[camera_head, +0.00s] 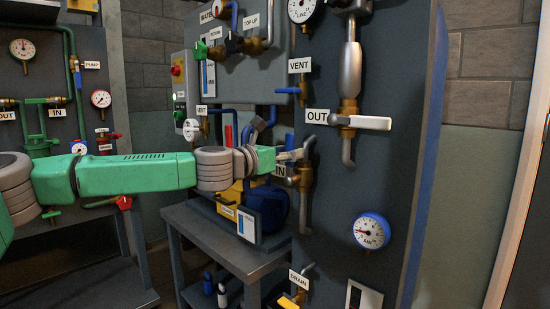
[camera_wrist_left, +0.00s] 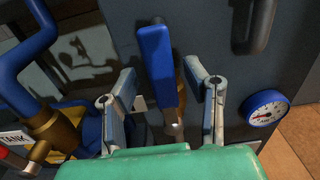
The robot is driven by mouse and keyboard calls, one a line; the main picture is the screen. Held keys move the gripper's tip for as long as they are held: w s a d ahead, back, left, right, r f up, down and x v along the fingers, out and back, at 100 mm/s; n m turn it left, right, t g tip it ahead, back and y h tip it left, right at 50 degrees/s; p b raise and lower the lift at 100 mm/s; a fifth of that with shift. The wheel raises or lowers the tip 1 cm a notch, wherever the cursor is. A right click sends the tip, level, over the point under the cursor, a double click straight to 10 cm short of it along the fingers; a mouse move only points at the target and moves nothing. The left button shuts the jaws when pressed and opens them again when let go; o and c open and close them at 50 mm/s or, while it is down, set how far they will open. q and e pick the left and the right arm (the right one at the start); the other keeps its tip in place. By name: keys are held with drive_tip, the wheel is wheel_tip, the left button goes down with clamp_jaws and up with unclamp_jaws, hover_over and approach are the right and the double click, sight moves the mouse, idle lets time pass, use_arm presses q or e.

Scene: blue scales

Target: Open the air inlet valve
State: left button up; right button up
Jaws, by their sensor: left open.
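In the left wrist view a blue lever handle (camera_wrist_left: 155,65) stands nearly upright between my left gripper's fingers, with brass under its lower end. In the head view the IN label (camera_head: 279,170) and a brass valve body (camera_head: 305,178) are on the dark panel, just below my left gripper (camera_head: 294,155). The gripper partly hides this valve, and its handle is hard to make out there. My left gripper, also in the left wrist view (camera_wrist_left: 163,80), is open, one finger on each side of the blue handle, with visible gaps. My right gripper is not in view.
The OUT valve (camera_head: 360,122) with a pale lever is up right on the panel. A blue-rimmed gauge (camera_head: 372,231) sits lower right, and the DRAIN valve (camera_head: 295,298) is below. A blue pipe (camera_wrist_left: 28,55) with brass fitting stands left of the fingers in the left wrist view.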

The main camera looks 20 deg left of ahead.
use_arm(q)
drive_tip(key=v, duration=1.1)
drive_tip(key=shift+s+a, duration=0.25)
drive_tip(key=shift+f, duration=0.1)
